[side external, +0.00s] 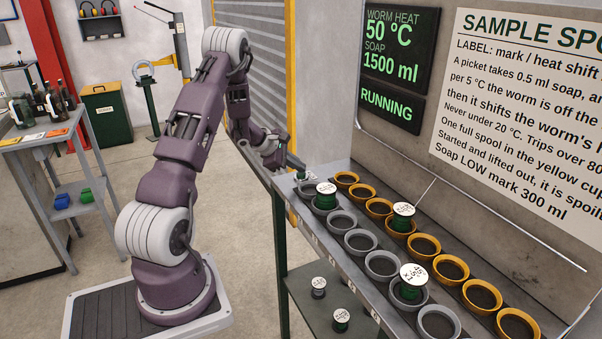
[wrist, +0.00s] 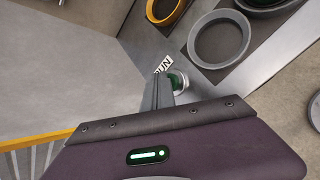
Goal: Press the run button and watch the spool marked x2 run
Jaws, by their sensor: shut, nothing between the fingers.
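A green spool (side external: 403,218) with a white marked top sits in a yellow cup. Two more green spools, a far one (side external: 326,197) and a near one (side external: 412,282), sit in grey cups. Their marks are too small to read surely, so I cannot tell which is x2.
The display (side external: 391,70) reads worm heat 50 °C, soap 1500 ml, RUNNING. A sample notice (side external: 530,90) hangs beside it. A thin needle (side external: 426,191) rises by the yellow-cup spool. Two spools (side external: 318,288) (side external: 341,319) stand on the shelf below. Several cups are empty.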

